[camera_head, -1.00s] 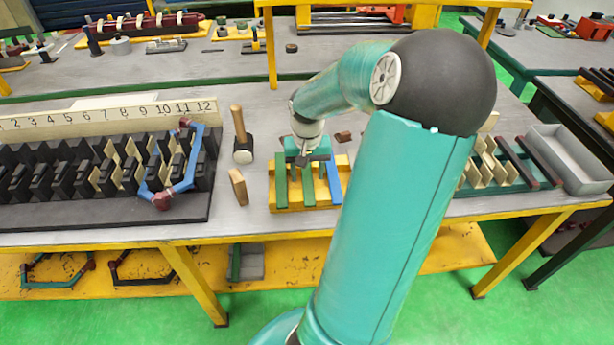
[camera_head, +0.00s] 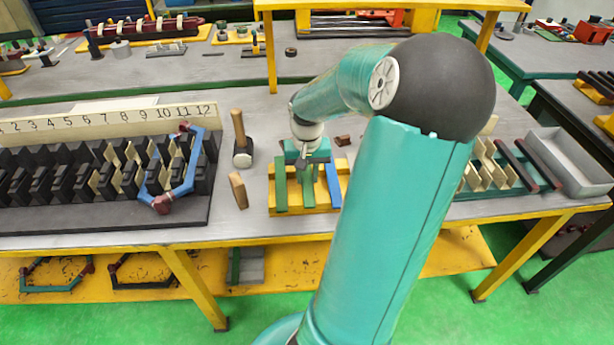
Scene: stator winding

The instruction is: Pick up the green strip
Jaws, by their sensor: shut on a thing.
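Two green strips and a blue strip (camera_head: 333,186) stand side by side on a yellow holder (camera_head: 292,211). The left green strip (camera_head: 281,188) stands free of my gripper. My gripper (camera_head: 307,163) is at the top of the middle green strip (camera_head: 308,190) and is shut on it. This strip is still at the holder, between the other two. I cannot tell whether its lower end is clear of the holder. The fingertips are small and partly hidden by the gripper body.
Further left is the black slotted stator with a numbered board (camera_head: 100,120) and a blue coil (camera_head: 186,178). A grey tray (camera_head: 570,165) is at right.

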